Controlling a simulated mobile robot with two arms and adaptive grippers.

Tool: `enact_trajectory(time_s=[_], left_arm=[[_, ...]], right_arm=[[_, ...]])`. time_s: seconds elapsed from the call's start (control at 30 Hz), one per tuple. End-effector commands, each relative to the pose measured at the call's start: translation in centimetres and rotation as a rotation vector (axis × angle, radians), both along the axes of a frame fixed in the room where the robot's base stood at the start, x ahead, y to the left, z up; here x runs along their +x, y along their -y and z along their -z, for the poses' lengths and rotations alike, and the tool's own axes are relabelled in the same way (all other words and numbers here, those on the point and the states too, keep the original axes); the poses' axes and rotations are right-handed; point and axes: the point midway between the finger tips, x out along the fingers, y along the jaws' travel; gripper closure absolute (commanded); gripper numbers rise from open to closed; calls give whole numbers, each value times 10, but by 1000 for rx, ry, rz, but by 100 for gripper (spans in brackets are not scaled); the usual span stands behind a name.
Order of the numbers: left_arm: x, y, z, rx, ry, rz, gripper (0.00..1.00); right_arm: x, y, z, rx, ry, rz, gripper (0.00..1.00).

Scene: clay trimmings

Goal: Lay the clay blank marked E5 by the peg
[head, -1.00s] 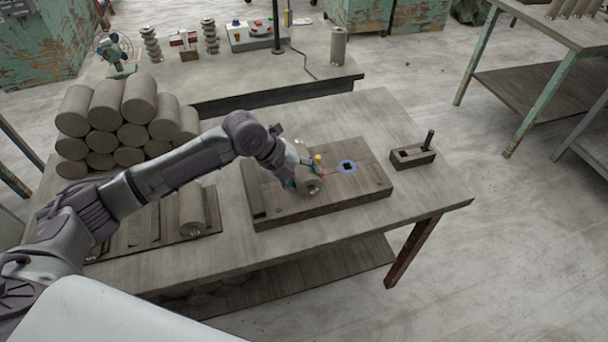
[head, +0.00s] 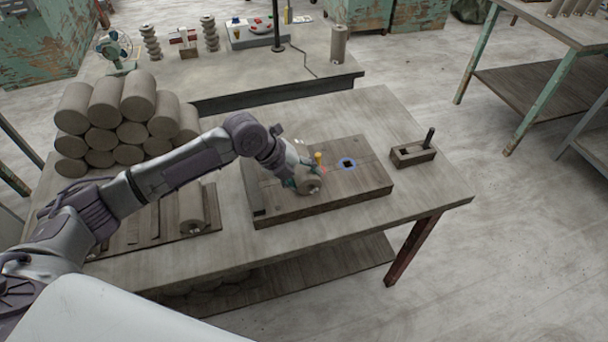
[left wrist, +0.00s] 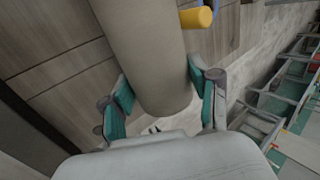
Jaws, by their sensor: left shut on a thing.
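My left gripper (head: 298,181) is shut on a grey clay blank (head: 310,185) at the wooden board (head: 350,196). In the left wrist view the same blank (left wrist: 140,45) lies between the teal finger pads (left wrist: 160,98). No marking on it can be read, so I cannot tell if it is E5. The yellow peg (head: 318,158) stands on the board just behind the blank; it also shows to the right of the blank in the left wrist view (left wrist: 197,17). I cannot tell whether the blank touches the board or the peg. My right gripper is out of view.
A blue-ringed square hole (head: 347,164) is right of the peg. A small box with an upright handle (head: 413,154) stands right of the board. Another clay cylinder (head: 191,208) lies on a slotted rack at left, below a stack of cylinders (head: 125,120).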

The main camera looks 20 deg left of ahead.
Motion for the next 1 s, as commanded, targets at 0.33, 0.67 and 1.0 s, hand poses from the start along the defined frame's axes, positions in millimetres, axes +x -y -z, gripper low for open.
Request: enact_trajectory(time_s=[0.33,0.67,1.0], left_arm=[[1,1,1,-2,5,1,100],[1,0,2,-2,3,0,10],[-1,0,4,1,-4,0,10]], right_arm=[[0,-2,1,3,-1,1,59],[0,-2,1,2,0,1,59],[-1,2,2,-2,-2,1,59]])
